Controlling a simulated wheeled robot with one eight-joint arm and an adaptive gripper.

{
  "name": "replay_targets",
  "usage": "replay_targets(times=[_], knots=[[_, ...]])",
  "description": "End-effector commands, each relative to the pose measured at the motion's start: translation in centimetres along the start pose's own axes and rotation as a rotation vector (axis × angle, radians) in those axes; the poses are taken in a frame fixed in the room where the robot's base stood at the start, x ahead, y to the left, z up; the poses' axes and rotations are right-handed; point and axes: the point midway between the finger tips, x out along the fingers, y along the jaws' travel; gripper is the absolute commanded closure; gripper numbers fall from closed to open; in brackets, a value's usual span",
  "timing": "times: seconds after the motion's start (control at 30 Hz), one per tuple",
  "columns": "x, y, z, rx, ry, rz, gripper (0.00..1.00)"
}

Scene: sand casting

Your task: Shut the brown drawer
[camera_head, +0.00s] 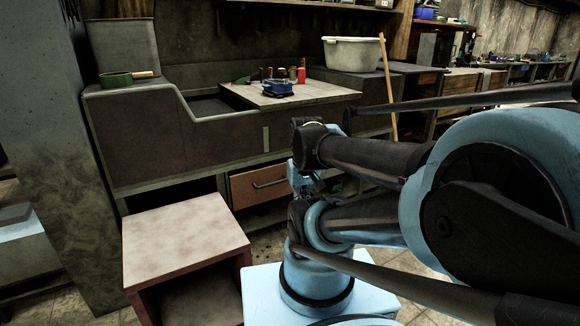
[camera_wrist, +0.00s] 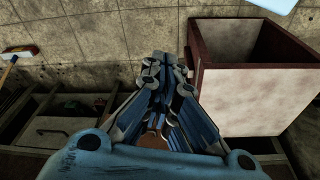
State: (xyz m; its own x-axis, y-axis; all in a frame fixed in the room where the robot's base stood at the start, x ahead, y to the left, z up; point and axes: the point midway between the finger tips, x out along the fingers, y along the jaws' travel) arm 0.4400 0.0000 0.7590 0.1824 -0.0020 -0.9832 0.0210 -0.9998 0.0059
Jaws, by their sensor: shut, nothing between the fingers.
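The brown drawer (camera_head: 258,185) is under the workbench in the head view, its wooden front and dark bar handle facing the room. I cannot tell for sure how far it stands out. My gripper (camera_head: 302,184) is beside the right end of the drawer front, partly hidden by my arm. In the wrist view, my gripper (camera_wrist: 163,64) is shut and empty, its fingers pointing towards the tiled floor. A small brown patch (camera_wrist: 153,141) shows between its links; it may be part of the drawer. Contact with the drawer cannot be made out.
A box-like stand (camera_head: 185,238), open at the front, is left of my arm; it also shows in the wrist view (camera_wrist: 245,98). The workbench (camera_head: 180,145) carries a board with small tools and a white tub (camera_head: 353,54). A wooden-handled broom (camera_head: 388,85) leans at the right.

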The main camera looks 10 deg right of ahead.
Motion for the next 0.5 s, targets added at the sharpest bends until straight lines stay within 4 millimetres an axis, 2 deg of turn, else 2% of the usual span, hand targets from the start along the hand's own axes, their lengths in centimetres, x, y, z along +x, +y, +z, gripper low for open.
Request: replay_targets(times=[0.2, 0.3, 0.37, 0.5], knots=[[0.0, 0.0, 0.0, 0.001, 0.0, 0.0, 1.0], [-0.7, -0.1, 0.5, 0.018, 0.014, -0.003, 1.0], [-0.9, -0.1, -0.1, 0.047, 0.018, -0.008, 1.0], [-1.5, -0.4, -2.6, 0.172, 0.033, -0.031, 1.0]])
